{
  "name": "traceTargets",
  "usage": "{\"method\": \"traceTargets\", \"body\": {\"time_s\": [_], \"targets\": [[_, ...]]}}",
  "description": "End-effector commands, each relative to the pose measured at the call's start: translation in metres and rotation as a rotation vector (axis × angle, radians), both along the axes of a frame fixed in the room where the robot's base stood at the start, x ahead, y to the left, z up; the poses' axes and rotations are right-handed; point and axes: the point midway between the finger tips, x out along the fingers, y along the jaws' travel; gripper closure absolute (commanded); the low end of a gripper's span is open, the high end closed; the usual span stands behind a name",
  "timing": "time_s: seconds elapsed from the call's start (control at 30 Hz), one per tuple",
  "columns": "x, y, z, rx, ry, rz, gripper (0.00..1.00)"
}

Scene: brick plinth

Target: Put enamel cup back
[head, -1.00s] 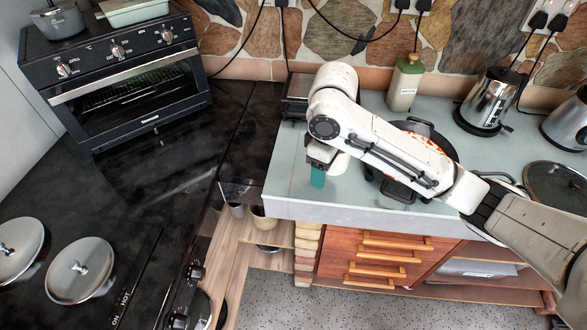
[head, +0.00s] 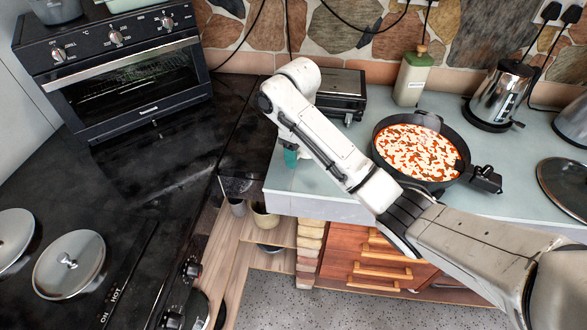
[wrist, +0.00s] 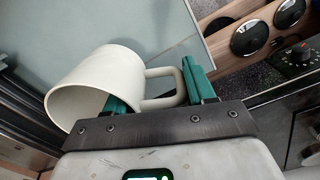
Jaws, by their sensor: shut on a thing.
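The enamel cup (wrist: 80,88), cream white and tilted with its mouth to the lower left, shows in the wrist view. My gripper (wrist: 158,88) has its teal fingers at the cup's handle side, shut on the cup. One finger lies against the cup by the handle and the other just beyond the handle's outer end. In the head view a teal fingertip of my gripper (head: 290,157) shows by the left end of the pale counter. The cup cannot be made out there, hidden by my arm.
A pan with pizza (head: 418,150), a black grill (head: 341,92), a bottle (head: 412,80) and a kettle (head: 502,92) stand on the counter (head: 325,185). The hob with lidded plates (head: 68,265) and the oven (head: 130,85) are left. The dark worktop between is clear.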

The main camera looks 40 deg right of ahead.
Motion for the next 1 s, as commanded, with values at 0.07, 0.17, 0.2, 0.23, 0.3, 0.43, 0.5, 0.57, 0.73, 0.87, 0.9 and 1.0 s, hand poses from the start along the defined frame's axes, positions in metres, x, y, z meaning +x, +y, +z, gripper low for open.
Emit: {"method": "traceTargets", "body": {"time_s": [0.07, 0.17, 0.2, 0.23, 0.3, 0.43, 0.5, 0.57, 0.73, 0.87, 0.9, 1.0], "targets": [[0.007, -0.001, -0.011, 0.0, 0.0, 0.0, 0.92], [0.011, -0.002, -0.014, 0.0, 0.0, 0.001, 0.92], [0.012, -0.002, -0.015, 0.0, 0.0, 0.001, 0.92], [0.013, -0.002, -0.017, -0.001, 0.0, 0.002, 0.92], [0.018, -0.003, -0.023, 0.0, 0.0, 0.002, 0.92], [0.016, -0.003, -0.037, 0.0, 0.003, 0.0, 0.92], [0.017, -0.004, -0.044, 0.0, 0.001, 0.0, 0.92], [0.017, -0.003, -0.048, 0.0, 0.001, 0.001, 0.92], [0.017, -0.003, -0.05, 0.0, -0.001, 0.001, 0.92], [0.017, -0.003, -0.051, 0.0, -0.001, 0.001, 0.92], [0.017, -0.003, -0.052, 0.0, 0.0, 0.001, 0.92], [0.017, -0.003, -0.054, 0.0, 0.0, 0.001, 0.43]]}}
